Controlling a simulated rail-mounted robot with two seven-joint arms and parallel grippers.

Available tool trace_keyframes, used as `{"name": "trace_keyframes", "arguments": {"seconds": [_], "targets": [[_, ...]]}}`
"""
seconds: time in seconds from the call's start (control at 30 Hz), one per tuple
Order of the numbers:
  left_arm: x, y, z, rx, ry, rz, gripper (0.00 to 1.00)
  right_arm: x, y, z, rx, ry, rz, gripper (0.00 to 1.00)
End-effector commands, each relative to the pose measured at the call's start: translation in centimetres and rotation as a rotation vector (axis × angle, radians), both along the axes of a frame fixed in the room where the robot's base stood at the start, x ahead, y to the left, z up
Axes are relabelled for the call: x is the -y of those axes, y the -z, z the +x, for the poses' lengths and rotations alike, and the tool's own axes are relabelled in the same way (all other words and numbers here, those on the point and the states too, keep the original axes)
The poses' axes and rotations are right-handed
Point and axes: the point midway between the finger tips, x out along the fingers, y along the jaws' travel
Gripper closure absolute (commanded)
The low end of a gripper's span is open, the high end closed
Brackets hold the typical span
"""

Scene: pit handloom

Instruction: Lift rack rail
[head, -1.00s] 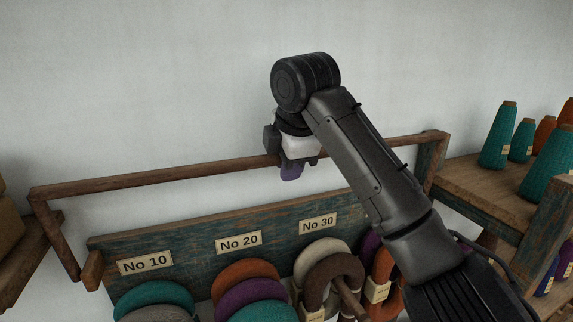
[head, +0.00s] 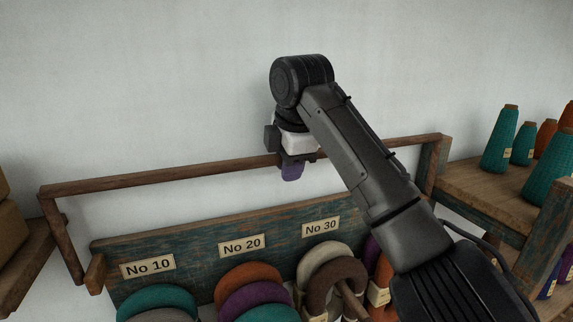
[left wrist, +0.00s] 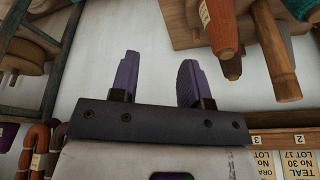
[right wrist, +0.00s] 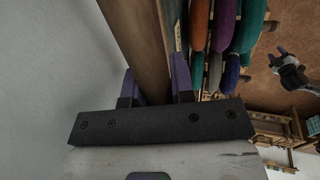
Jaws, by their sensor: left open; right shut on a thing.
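The rack rail (head: 170,173) is a long brown wooden bar with a side arm at each end, above the numbered board in the head view. My right gripper (head: 291,170) is shut on the rail right of its middle, with purple fingers reaching below it. In the right wrist view the rail (right wrist: 142,40) runs between the fingers (right wrist: 156,84). My left gripper is not in the head view. In the left wrist view it is open and empty (left wrist: 157,78), with a pale surface beyond the fingers.
The board (head: 190,240) carries labels No 10, No 20 and No 30, with yarn hanks (head: 250,298) hanging below. A wooden shelf (head: 480,181) with thread cones stands at the right. Another shelf (head: 30,255) is at the left edge. The wall above the rail is clear.

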Motion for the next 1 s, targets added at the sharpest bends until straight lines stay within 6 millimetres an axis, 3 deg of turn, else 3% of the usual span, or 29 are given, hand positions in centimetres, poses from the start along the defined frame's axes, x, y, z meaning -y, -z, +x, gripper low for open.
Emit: {"name": "trace_keyframes", "arguments": {"seconds": [0.03,1.0], "targets": [[-0.03,0.08,-0.02,0.0,-0.001,0.0,0.57,-0.18,0.64,0.09,-0.015,-0.002,-0.003,1.0],[-0.22,0.07,-0.47,0.0,-0.028,-0.011,0.57,-0.46,0.66,0.75,-0.059,-0.004,-0.015,1.0]]}}
